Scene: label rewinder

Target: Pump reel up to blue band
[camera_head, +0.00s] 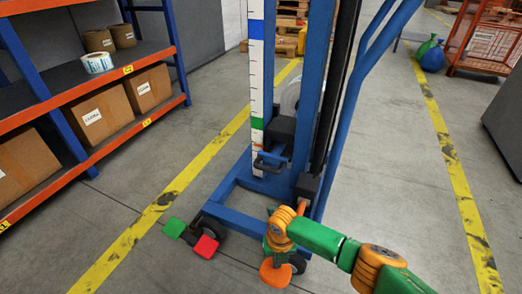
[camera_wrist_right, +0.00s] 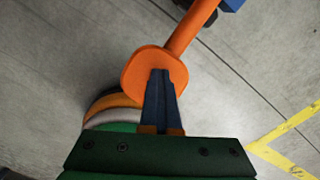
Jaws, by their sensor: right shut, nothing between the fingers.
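The reel (camera_head: 290,100), a pale roll, sits partly hidden behind the blue mast of the lift (camera_head: 312,75). A white scale strip (camera_head: 256,80) on the mast bears a blue band (camera_head: 256,29) near the top and a green band (camera_head: 257,123) lower down. The reel is below the blue band. An orange pedal (camera_head: 273,277) with a round pad is low at the front of the lift; it also shows in the right wrist view (camera_wrist_right: 135,72). My right gripper (camera_wrist_right: 160,72) is shut and empty, its fingertips over the pad; contact is unclear. My left gripper is out of view.
A green pedal (camera_head: 174,228) and a red pedal (camera_head: 206,247) are beside a caster at the lift's left. A shelf rack (camera_head: 130,68) with boxes stands at left. A grey block (camera_head: 508,118) is at right. Floor between is mostly clear.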

